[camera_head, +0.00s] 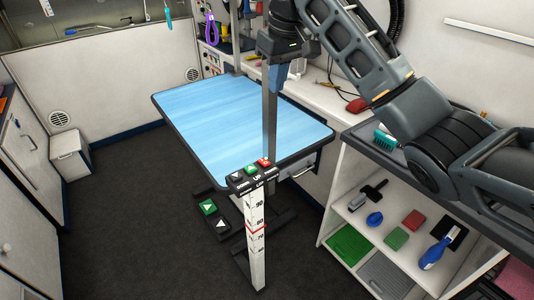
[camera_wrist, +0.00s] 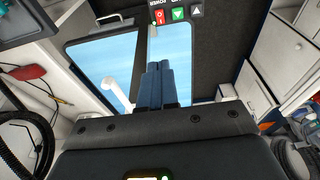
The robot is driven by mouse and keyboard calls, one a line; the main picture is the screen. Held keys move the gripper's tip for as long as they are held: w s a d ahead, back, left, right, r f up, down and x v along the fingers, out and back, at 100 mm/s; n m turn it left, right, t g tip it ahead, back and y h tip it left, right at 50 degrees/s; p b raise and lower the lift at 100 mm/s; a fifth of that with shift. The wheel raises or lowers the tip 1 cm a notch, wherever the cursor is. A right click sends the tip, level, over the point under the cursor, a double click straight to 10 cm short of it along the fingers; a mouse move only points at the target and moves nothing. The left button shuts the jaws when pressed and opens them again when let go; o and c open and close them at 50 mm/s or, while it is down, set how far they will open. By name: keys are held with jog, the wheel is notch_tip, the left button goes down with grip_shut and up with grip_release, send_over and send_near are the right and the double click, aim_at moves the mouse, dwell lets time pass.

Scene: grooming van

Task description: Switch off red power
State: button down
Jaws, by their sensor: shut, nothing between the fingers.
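The red power switch (camera_head: 265,162) is at the right end of a small dark control panel (camera_head: 240,186) on top of a white scale post beside the blue table. A green button (camera_head: 250,168) and a grey button (camera_head: 236,176) sit to its left. In the wrist view the red switch (camera_wrist: 160,17) is at the top under the word POWER, beside the green button (camera_wrist: 178,13). Its rocker position is too small to tell. My gripper (camera_head: 277,85) points down above the table, well above and apart from the panel. Its blue fingers (camera_wrist: 160,72) are shut and empty.
The blue grooming table (camera_head: 200,110) fills the middle. A grey upright bar (camera_head: 269,125) stands between my gripper and the panel in the picture. A foot pedal unit (camera_head: 215,217) lies on the floor. An open shelf (camera_head: 350,212) with brushes stands at the right.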

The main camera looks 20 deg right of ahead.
jog(key=b, duration=0.5)
send_near(265, 162)
jog(key=p+x, duration=0.2)
jog(key=x, duration=0.3)
jog(key=shift+w, duration=0.15)
jog(key=shift+f, duration=0.55)
